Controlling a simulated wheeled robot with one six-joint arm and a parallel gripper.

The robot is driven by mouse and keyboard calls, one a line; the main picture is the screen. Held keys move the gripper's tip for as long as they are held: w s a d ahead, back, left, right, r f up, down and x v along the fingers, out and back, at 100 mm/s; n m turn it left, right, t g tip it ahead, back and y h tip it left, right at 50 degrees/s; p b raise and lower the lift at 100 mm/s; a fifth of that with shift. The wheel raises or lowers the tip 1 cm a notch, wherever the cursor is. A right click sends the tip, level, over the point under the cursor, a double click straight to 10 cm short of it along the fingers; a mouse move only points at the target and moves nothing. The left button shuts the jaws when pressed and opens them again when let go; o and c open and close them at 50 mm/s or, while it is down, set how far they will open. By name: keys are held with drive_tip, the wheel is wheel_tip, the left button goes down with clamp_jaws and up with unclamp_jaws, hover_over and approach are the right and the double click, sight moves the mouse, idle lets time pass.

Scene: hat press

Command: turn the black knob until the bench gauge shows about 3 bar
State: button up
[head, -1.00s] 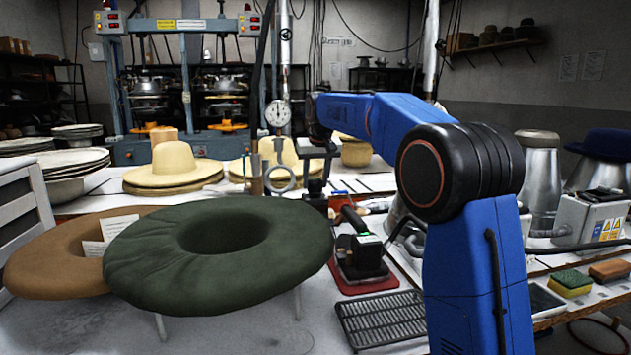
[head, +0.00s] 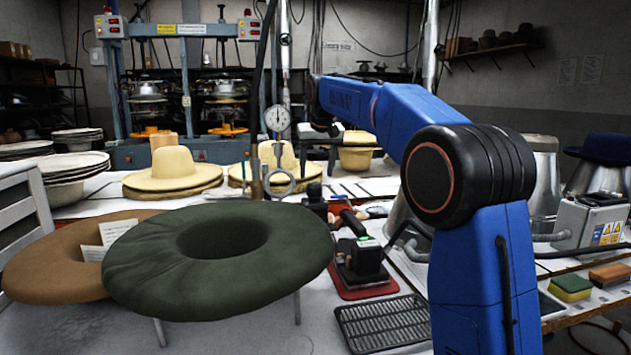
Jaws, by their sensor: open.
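The round white bench gauge (head: 277,116) stands upright at the back of the bench. Its dark needle points roughly upward, but the scale is too small to read. The black knob (head: 314,190) appears to be the small dark round piece in front of the gauge, to its lower right. My gripper (head: 318,160) is open, pointing down, above and apart from this knob. Its fingers are small and dark in this view, and nothing shows between them.
A large green hat form (head: 218,255) fills the front left. A black iron (head: 360,258) on a red pad and a dark rack (head: 388,322) lie right of it.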

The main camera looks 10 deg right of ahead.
drive_tip(key=v, duration=1.1)
drive_tip(key=shift+s, duration=0.2)
